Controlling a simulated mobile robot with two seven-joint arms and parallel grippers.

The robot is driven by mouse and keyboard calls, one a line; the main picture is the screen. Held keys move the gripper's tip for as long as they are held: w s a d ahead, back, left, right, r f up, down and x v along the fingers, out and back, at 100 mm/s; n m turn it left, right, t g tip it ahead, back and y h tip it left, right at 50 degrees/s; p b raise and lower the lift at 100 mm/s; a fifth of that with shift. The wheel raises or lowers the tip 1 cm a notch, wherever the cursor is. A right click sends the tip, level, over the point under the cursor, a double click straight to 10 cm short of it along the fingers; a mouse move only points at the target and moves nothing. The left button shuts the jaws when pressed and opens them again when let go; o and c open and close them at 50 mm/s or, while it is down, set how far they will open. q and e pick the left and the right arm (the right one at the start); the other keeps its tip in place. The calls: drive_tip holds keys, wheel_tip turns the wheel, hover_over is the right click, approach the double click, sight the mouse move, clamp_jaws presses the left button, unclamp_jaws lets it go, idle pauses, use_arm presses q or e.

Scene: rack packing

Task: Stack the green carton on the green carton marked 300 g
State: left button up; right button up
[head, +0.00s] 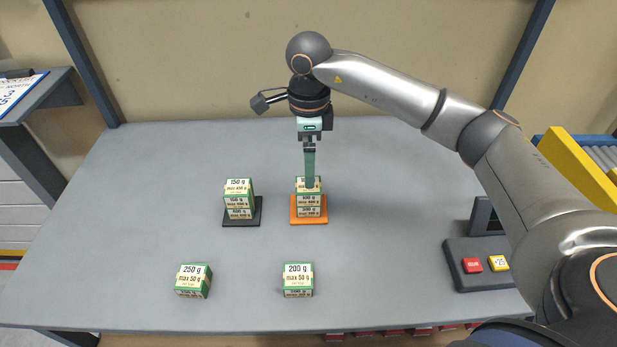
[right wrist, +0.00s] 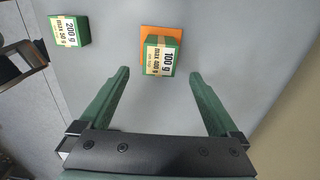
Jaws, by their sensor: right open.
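Green cartons with white, tan-banded labels stand in two stacks and singly; I cannot make out a 300 g mark on any. The right stack's top carton reads 100 g in the right wrist view (right wrist: 160,58); its lower cartons (head: 309,209) have labels too small to read surely. The left stack has a 150 g carton (head: 238,187) on top. A 250 g carton (head: 191,281) and a 200 g carton (head: 298,280) stand singly at the front. My right gripper (head: 309,186) is open above the right stack, pointing down, with nothing held. My left gripper is out of view.
The right stack stands on an orange mat (head: 309,222), the left one on a dark mat (head: 229,223). A control box (head: 485,278) with red and yellow buttons sits at the right, below my right arm. The grey table is clear between stacks and front cartons.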

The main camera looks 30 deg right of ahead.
drive_tip(key=shift+r, duration=2.3)
